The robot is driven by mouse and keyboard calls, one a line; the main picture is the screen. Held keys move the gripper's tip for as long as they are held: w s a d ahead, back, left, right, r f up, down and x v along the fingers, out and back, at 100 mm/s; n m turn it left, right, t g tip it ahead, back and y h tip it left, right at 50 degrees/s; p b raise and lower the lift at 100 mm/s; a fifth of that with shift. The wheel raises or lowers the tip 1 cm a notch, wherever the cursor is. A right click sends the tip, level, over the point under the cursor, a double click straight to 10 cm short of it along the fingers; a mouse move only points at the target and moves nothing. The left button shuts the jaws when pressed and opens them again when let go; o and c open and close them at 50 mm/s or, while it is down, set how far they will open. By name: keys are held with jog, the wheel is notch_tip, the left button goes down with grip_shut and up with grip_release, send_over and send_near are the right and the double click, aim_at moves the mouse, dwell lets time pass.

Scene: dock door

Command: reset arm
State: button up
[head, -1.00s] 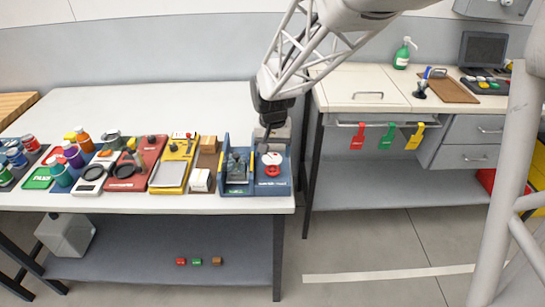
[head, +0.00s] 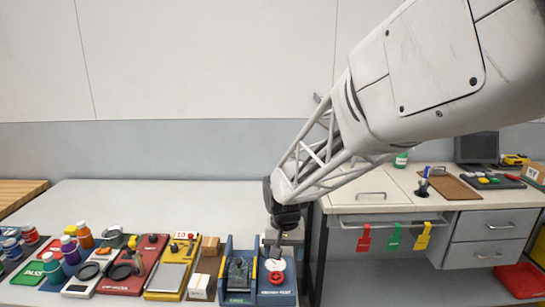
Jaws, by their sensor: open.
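My gripper (head: 274,248) is at the end of my white lattice arm, over the right end of the left workbench. Its dark fingers point down at the blue station (head: 276,293) with a white disc and a red ring-like part (head: 276,278). The fingers look small and partly merge with the grey block behind them. I see nothing held between them. I cannot tell whether the tips touch the station.
Left of my gripper stand a blue fixture (head: 228,296), a yellow scale-like tray (head: 166,277), a red board (head: 127,283) and several bottles. The right bench (head: 360,205) carries a monitor (head: 476,147); red, green and yellow tags (head: 423,236) hang from its front. The left bench's rear (head: 150,205) is clear.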

jog(key=s+d+r, duration=0.3)
jog(key=s+d, duration=0.2)
jog(key=s, duration=0.4)
jog(key=s+d+r+t, duration=0.1)
jog(key=s+d+r, duration=0.2)
jog(key=s, duration=0.6)
jog(key=s+d+r+t, duration=0.1)
jog(key=s+d+r, duration=0.3)
jog(key=s+d, duration=0.3)
jog(key=shift+s+d, duration=0.25)
jog(key=shift+s, duration=0.75)
jog(key=shift+r, duration=0.1)
jog(key=w+a+f+n, duration=0.2)
jog(key=w+a+f, duration=0.2)
jog(key=w, duration=0.5)
jog(key=w+a+f+n+g, duration=0.1)
jog(key=w+a+f+n, duration=0.1)
jog(key=w+a+f, duration=0.2)
jog(key=w+a+f+n+g, duration=0.1)
jog(key=w+a+f+n, duration=0.2)
jog(key=w+a, duration=0.6)
jog(key=shift+w+f, duration=0.25)
jog(key=shift+w, duration=1.3)
jog(key=shift+w+f, duration=0.2)
jog(key=shift+w, duration=1.3)
jog(key=shift+w+a+f, duration=0.2)
jog(key=shift+f, duration=0.1)
